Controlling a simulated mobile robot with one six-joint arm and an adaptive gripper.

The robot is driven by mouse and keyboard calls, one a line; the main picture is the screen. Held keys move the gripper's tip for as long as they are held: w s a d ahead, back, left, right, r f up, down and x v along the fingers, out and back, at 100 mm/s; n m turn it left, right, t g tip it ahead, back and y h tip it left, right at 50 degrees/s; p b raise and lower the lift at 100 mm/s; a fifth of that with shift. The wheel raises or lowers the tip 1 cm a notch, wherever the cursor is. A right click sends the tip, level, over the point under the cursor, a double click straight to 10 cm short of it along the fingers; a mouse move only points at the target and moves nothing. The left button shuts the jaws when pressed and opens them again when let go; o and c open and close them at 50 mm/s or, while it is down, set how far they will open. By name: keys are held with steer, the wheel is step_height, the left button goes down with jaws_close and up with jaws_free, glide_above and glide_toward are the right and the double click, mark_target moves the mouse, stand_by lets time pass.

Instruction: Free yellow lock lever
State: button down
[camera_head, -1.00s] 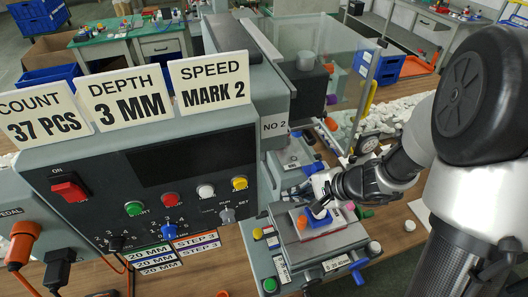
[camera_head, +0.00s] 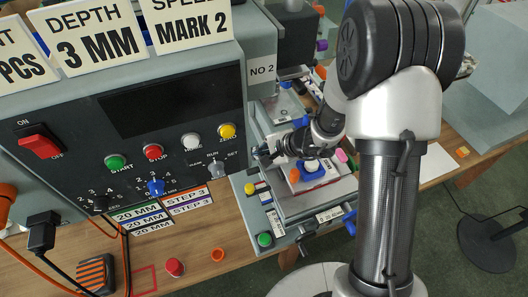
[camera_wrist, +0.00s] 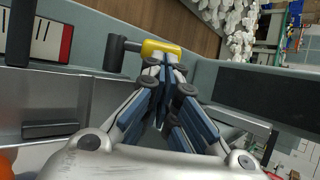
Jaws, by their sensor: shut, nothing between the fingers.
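The yellow lock lever (camera_wrist: 162,48) shows in the wrist view as a short yellow cylinder with a dark grey arm to its left, above a grey metal wall. My gripper (camera_wrist: 168,68) is shut and empty, its fingertips just below the yellow part in the picture. I cannot tell whether they touch it. I cannot make out the lever there; the arm and gripper cover part of that area.
The fixture bears a blue-and-white part (camera_head: 311,169) on an orange-red plate. A green button (camera_head: 264,239) and a yellow knob (camera_head: 250,188) are near the gripper. The panel's red switch (camera_head: 39,144) is left. A red button (camera_head: 174,267) stands on the wooden table.

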steer(key=shift+w+a+f, duration=0.1)
stand_by(0.3)
steer(key=shift+w+a+f+g, duration=0.25)
steer(key=shift+w+f+g, duration=0.15)
steer(key=shift+w+f, duration=0.1)
stand_by(0.3)
steer(key=p+v, duration=0.5)
steer(key=v, duration=0.9)
steer(key=shift+w+a+r, duration=0.2)
steer(key=shift+w+r, duration=0.05)
steer(key=shift+r, duration=0.15)
